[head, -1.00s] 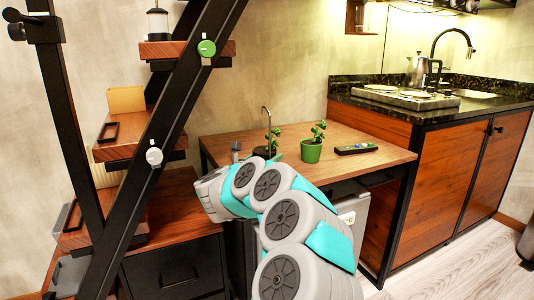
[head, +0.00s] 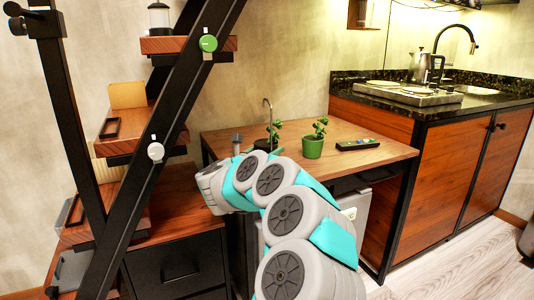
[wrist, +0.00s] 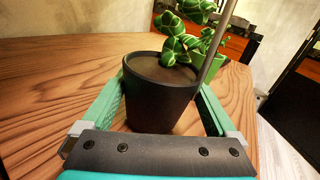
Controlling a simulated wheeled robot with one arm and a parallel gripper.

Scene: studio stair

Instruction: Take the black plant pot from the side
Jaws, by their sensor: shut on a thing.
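The black plant pot (wrist: 158,108) stands upright in the wrist view, with brown soil and a leafy green plant (wrist: 177,42). My gripper (wrist: 164,88) has one teal finger on each side of the pot and is shut on it from the side. In the head view the pot (head: 262,145) shows only in part above my arm, near the table's left end. My gripper is mostly hidden behind my arm there.
A green plant pot (head: 312,148) stands right of the black one, with a remote (head: 356,144) beyond it on the wooden table (head: 375,158). A thin hooked metal rod (head: 266,115) rises close behind the black pot. Black stair beams (head: 165,125) stand at left.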

